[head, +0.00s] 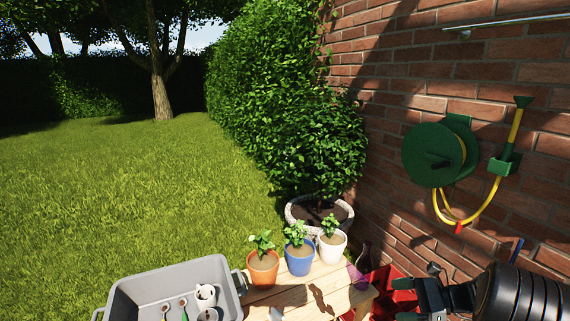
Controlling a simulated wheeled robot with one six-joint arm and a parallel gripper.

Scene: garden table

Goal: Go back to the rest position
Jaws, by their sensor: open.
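My gripper (409,299) is at the lower right of the head view, at the end of my black arm. It points left, its fingers are apart, and nothing shows between them. It is to the right of the wooden table (290,302) and appears above or in front of a red container (381,284), partly hiding it. I cannot tell its exact height over the container.
On the table stand an orange pot (263,269), a blue pot (299,262) and a white pot (331,248), each with a plant. A grey bin (130,296) at left holds tools and white cups. A brick wall (400,60) with a hose reel (433,154) bounds the right.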

